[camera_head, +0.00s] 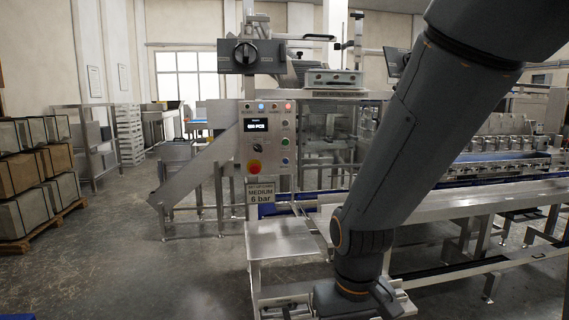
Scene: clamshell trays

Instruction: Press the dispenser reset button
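The machine's upright control panel (270,178) faces me left of the picture's middle. It has a dark display (257,126) and a column of small buttons and switches to the display's right. One of these is a blue button (285,161) low in the column. A larger red mushroom button (254,167) sits at the lower left. I cannot read the small labels, so I cannot tell which button is the reset. My arm comes down from the upper right, in front of the machine, right of the panel. My gripper is not in view.
A grey rotary-switch box (252,56) sits above the panel, and a "MEDIUM 6 bar" sign (261,193) hangs below it. A metal table (285,240) stands in front. A conveyor (500,165) runs right. Crates (22,172) are stacked left; the floor between is clear.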

